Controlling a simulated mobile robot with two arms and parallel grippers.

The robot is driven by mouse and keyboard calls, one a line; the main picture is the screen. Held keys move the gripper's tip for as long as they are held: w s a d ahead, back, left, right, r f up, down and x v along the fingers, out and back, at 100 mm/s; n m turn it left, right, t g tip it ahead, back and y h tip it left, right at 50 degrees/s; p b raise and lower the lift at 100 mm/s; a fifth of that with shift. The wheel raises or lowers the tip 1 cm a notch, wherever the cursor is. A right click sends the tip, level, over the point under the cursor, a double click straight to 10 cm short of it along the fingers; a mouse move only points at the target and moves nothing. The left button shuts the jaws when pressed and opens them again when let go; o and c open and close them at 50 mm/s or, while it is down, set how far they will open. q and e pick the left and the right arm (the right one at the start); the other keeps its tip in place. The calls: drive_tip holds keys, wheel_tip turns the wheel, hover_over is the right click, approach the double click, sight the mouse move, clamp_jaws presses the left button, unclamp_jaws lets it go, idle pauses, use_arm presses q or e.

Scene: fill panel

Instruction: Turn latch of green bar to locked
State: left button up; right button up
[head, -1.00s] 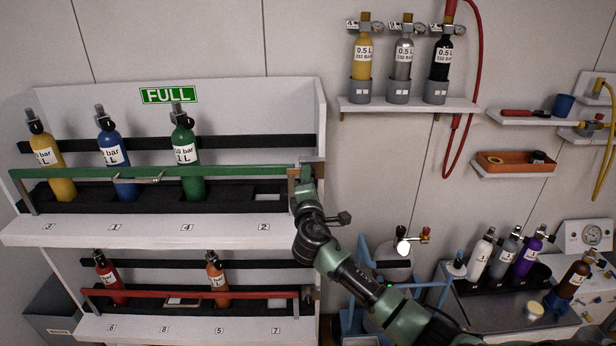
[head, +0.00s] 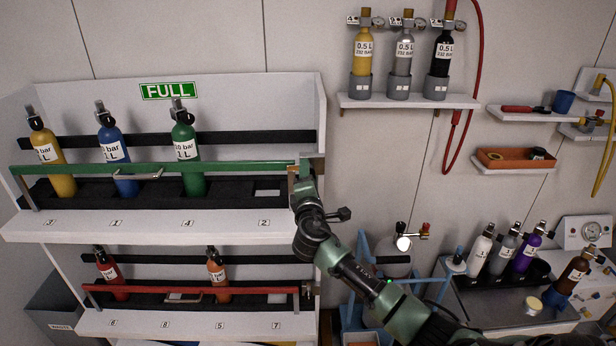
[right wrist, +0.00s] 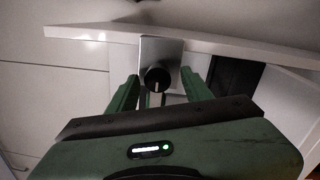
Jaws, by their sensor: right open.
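The green bar (head: 225,168) runs across the upper shelf of the rack in front of the yellow, blue and green cylinders. Its right end meets a metal bracket at the rack's right side wall. In the right wrist view, the latch is a dark round knob (right wrist: 157,79) on a grey metal plate (right wrist: 174,50). My right gripper (head: 306,170) is at the bar's right end in the head view. In the wrist view its two green fingers (right wrist: 160,88) are open, one on each side of the knob. I cannot tell whether they touch it. My left gripper is not in view.
A red bar (head: 190,291) crosses the lower shelf, with red and orange cylinders behind it. Right of the rack stand a blue frame (head: 366,270) and a metal table (head: 500,306) with several bottles. A wall shelf (head: 410,103) holds three small cylinders.

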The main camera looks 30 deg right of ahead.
drive_tip(key=b+v, duration=0.2)
drive_tip(key=v, duration=0.5)
drive_tip(key=shift+s+a, duration=0.25)
drive_tip(key=shift+s, duration=0.1)
drive_tip(key=shift+f, duration=0.15)
